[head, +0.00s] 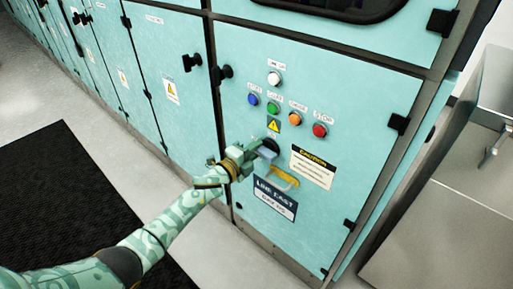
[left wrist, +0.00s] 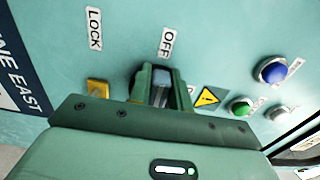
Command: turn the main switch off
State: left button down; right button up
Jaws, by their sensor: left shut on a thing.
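The main switch (head: 272,144) is a dark round knob on the turquoise cabinet door, below the row of buttons. My left gripper (head: 262,153) is at the switch and hides much of it. In the left wrist view, the left gripper's fingers (left wrist: 161,92) are shut on the switch's grey handle (left wrist: 161,82). The handle lies between the fingers, in line with the OFF label (left wrist: 166,42). A LOCK label (left wrist: 94,28) is to the left in that view. My right gripper is not in view.
Blue (head: 253,99), green (head: 273,108), orange (head: 295,118) and red (head: 320,130) buttons sit above the switch, with a white one (head: 274,78) higher. A yellow hasp-like part (head: 286,179) and LINE EAST plate (head: 275,199) are below. A metal bench (head: 450,235) stands at right.

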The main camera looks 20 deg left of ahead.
pick_arm(q)
jog(key=shift+f, duration=0.1)
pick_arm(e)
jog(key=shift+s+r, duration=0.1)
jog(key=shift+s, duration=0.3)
pick_arm(q)
jog(key=c, duration=1.3)
grip_release()
jog(key=shift+s+a, duration=0.1)
jog(key=shift+s, duration=0.1)
jog(key=p+v, duration=0.5)
jog(key=v, duration=1.1)
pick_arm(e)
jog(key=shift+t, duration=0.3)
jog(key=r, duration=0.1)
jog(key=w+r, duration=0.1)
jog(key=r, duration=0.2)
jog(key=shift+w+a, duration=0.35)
pick_arm(q)
jog(key=shift+n, duration=0.3)
